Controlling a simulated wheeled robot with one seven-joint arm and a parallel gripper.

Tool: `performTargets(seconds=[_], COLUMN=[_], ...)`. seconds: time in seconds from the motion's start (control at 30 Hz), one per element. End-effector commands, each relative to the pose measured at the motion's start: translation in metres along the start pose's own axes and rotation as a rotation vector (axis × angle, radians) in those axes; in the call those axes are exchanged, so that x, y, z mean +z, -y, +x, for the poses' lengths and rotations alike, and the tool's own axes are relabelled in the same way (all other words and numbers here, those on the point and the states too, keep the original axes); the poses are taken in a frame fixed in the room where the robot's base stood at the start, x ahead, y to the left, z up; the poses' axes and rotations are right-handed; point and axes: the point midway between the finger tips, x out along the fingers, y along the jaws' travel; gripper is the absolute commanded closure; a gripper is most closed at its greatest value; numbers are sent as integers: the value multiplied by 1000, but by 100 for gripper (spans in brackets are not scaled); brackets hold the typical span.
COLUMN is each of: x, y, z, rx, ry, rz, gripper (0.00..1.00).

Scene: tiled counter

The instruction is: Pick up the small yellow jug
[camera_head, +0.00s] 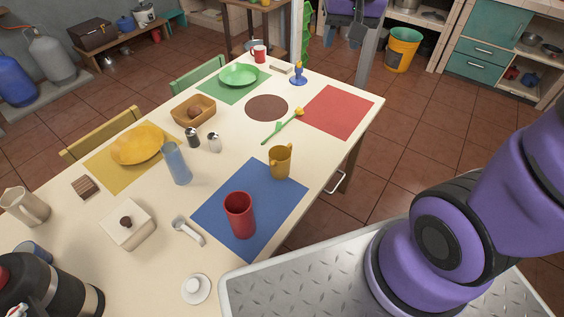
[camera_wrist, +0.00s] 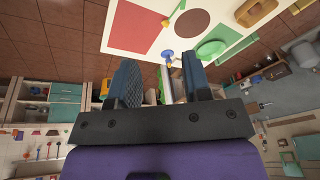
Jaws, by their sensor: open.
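The small yellow jug (camera_head: 280,163) stands upright on the far right part of the blue placemat (camera_head: 228,225), behind the red cup (camera_head: 240,214). It is not in the wrist view. My gripper (camera_head: 343,34) is at the top of the head view, well away from the jug and beyond the table's far end. In the wrist view my gripper (camera_wrist: 160,72) has its two dark fingers apart, with nothing held between them.
A blue glass (camera_head: 176,164), shakers (camera_head: 193,137) and a green spoon (camera_head: 282,126) stand or lie left of and behind the jug. A blue candlestick (camera_head: 298,74) is near the far corner. The red placemat (camera_head: 338,111) is bare.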

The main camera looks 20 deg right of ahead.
Motion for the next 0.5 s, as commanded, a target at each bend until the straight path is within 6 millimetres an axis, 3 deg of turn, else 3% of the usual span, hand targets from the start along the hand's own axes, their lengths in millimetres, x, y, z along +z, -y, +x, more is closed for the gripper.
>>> performTargets(seconds=[0.2,0.5], x=[-25,-45], y=[15,32], z=[59,148], rx=[19,50], ry=[59,128], rz=[75,179], gripper=[55,55])
